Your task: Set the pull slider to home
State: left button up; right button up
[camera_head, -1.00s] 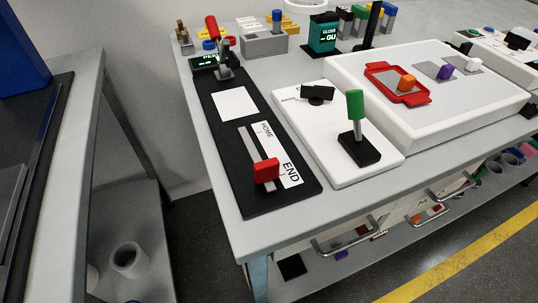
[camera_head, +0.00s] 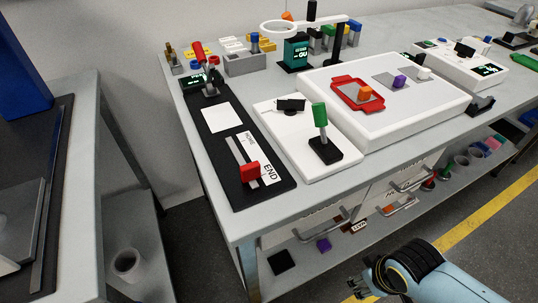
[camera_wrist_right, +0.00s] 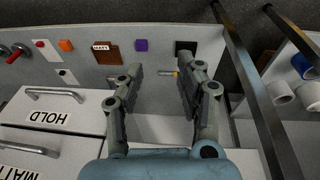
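The pull slider's red knob (camera_head: 250,171) sits at the END end of its track on the black panel (camera_head: 222,150), at the table's left front. The white label strip (camera_head: 262,160) beside the track reads HOME at the far end and END at the near end. My right gripper (camera_head: 358,286) is low at the bottom of the head view, in front of the table and well away from the knob. In the right wrist view its two fingers (camera_wrist_right: 160,88) are apart with nothing between them. My left gripper is not in view.
A red-handled lever (camera_head: 199,55) stands at the panel's far end. A white board with a green-handled joystick (camera_head: 320,116) is right of the panel. A white light box with a red tray (camera_head: 358,94) lies farther right. Drawers with handles (camera_head: 412,180) are under the tabletop.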

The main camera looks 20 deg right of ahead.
jog(key=w+a+r+p, duration=0.1)
jog(key=w+r, duration=0.1)
jog(key=r, duration=0.5)
jog(key=w+r+p, duration=0.1)
jog(key=w+r, duration=0.1)
jog(key=r, duration=0.6)
notch_tip(320, 180, up, 19)
jog(key=n+g+y+p, duration=0.25)
jog(key=n+y, duration=0.25)
jog(key=n, duration=1.3)
send_over(250, 165)
jog(key=d, duration=0.4)
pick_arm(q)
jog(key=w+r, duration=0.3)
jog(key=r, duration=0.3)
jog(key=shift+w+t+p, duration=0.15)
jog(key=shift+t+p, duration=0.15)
pick_arm(e)
jog(key=x, duration=1)
jog(key=shift+w+a+r, duration=0.1)
jog(key=shift+a, duration=0.1)
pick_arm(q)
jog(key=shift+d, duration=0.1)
pick_arm(e)
grip_shut()
